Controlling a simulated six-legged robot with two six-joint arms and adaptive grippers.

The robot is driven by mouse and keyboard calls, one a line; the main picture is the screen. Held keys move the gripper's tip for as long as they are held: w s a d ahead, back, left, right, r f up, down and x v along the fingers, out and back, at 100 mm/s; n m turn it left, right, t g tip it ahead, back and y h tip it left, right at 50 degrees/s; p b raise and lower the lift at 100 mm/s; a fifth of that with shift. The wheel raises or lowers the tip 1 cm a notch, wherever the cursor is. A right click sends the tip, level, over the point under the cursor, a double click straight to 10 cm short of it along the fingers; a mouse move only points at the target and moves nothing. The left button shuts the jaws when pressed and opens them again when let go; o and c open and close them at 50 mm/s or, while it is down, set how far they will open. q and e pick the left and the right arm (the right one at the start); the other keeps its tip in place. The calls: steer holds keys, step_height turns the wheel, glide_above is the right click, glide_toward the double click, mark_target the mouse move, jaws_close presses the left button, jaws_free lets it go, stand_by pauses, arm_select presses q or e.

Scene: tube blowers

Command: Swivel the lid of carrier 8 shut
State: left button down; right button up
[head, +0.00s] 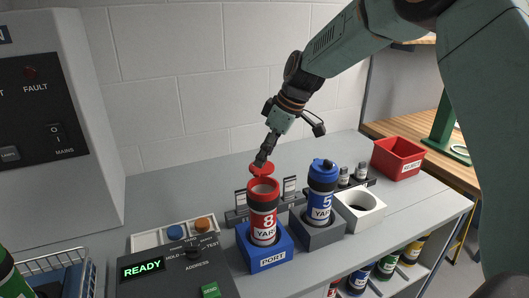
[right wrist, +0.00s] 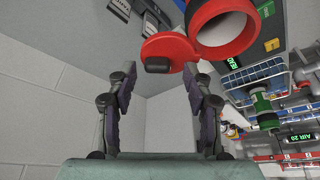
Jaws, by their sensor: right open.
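Carrier 8 (head: 264,222), red and white with an "8" label, stands upright in the blue PORT block (head: 267,257). Its red lid (head: 262,170) is swivelled off to the side, leaving the round mouth uncovered. In the right wrist view the open mouth of carrier 8 (right wrist: 226,24) is at the top, and the lid (right wrist: 172,48) with a dark tab (right wrist: 158,65) sticks out beside it. My right gripper (head: 262,161) is open, coming down at the lid. Its fingertips (right wrist: 160,76) lie on either side of the tab; I cannot tell whether they touch it. My left gripper is out of view.
Blue carrier 5 (head: 321,192) stands close by on the right in a grey block (head: 318,236). A white holder (head: 360,212) and a red REJECT bin (head: 398,158) are further right. A control box reading READY (head: 142,268) is at front left.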

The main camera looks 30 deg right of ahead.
steer(key=shift+w+d+f, duration=0.2)
steer(key=shift+f, duration=0.2)
steer(key=shift+s+a+r, duration=0.1)
steer(key=shift+a+r, duration=0.1)
steer(key=shift+a, duration=0.1)
steer(key=c, duration=0.3)
steer(key=shift+d+f, duration=0.2)
steer(key=shift+d, duration=0.05)
steer(key=c, duration=0.6)
steer(key=shift+a, duration=0.15)
jaws_close()
steer(key=shift+r, duration=0.1)
